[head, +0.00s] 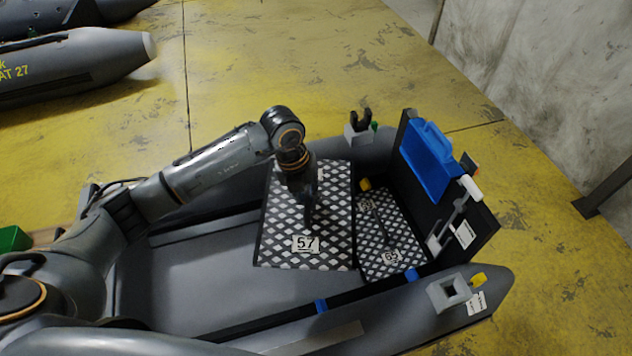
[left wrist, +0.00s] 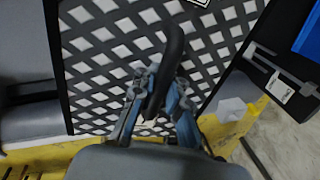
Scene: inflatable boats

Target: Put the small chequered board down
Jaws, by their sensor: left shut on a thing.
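The chequered board labelled 57 (head: 330,225) has a black-and-white diamond pattern and a dark handle. My left gripper (head: 308,217) is above it, pointing down, at its handle. In the left wrist view, the gripper (left wrist: 160,95) is shut on the black handle (left wrist: 172,45), with the chequered board (left wrist: 100,60) beneath it. A second chequered board (head: 398,235), looking smaller in the head view, lies right beside it, with its own label and dark handle. I cannot tell how high board 57 is above the boat floor. My right gripper is out of view.
The grey inflatable boat (head: 205,285) surrounds the boards, and its floor to their left is bare. A black transom with a blue piece (head: 425,160) stands close on the right. Another grey boat (head: 70,72) lies at the upper left on the yellow floor.

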